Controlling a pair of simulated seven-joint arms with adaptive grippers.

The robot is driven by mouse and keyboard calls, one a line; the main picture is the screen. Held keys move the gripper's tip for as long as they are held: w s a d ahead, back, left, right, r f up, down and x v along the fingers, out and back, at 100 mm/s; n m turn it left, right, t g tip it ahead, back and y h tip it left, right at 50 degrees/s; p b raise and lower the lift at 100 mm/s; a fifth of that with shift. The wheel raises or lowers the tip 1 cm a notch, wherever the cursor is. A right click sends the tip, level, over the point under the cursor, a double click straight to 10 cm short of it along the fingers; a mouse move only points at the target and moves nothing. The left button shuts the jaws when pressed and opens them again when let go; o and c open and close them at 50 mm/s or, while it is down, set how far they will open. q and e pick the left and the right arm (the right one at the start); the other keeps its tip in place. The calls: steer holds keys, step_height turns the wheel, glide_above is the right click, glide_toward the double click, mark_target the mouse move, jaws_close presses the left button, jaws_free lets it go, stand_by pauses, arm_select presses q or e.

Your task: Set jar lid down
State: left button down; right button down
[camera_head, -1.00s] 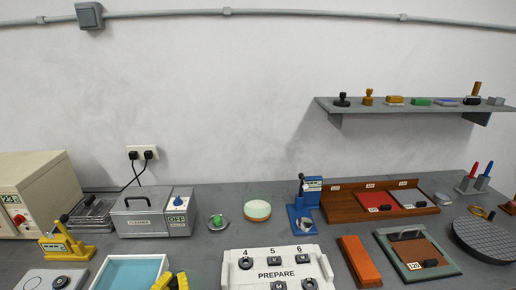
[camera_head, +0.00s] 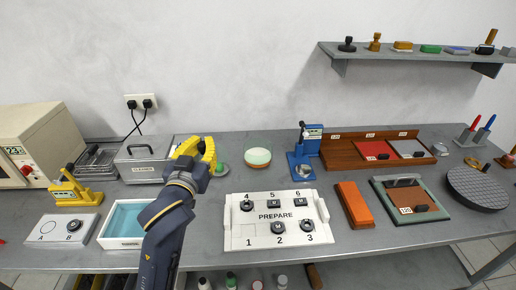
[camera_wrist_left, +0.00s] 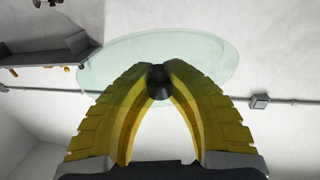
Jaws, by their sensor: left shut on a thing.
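The jar lid (camera_wrist_left: 190,58) is a pale green, see-through disc with a dark round knob (camera_wrist_left: 159,82). My left gripper (camera_wrist_left: 159,75) has its yellow fingers shut on this knob, with the disc beyond the fingertips in the left wrist view. I cannot make out the lid there. A round open dish or jar (camera_head: 257,158) with a pale green inside stands on the bench to the gripper's right. My right gripper is not in view.
A small green-topped item (camera_head: 222,169) sits close behind the left gripper. A blue press (camera_head: 302,165), a white PREPARE board (camera_head: 240,232) and a blue-lined tray (camera_head: 104,240) stand around. Some bare bench (camera_head: 258,182) lies between the dish and the board.

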arm_select(q)
steer(key=w+d+r+m+h, duration=0.1)
steer(key=w+d+r+h, duration=0.1)
steer(key=w+d+r, duration=0.55)
steer(key=w+d+r+m+h, duration=0.15)
steer(key=w+d+r, duration=0.35)
steer(key=w, duration=0.6)
steer(key=w+d+f, duration=0.2)
steer(key=w+f, duration=0.6)
steer(key=shift+f+g, duration=0.3)
steer(key=shift+g, duration=0.1)
steer(key=shift+f, duration=0.1)
step_height(320, 180, down, 19)
steer(key=shift+f, duration=0.2)
steer(key=shift+f, duration=0.4)
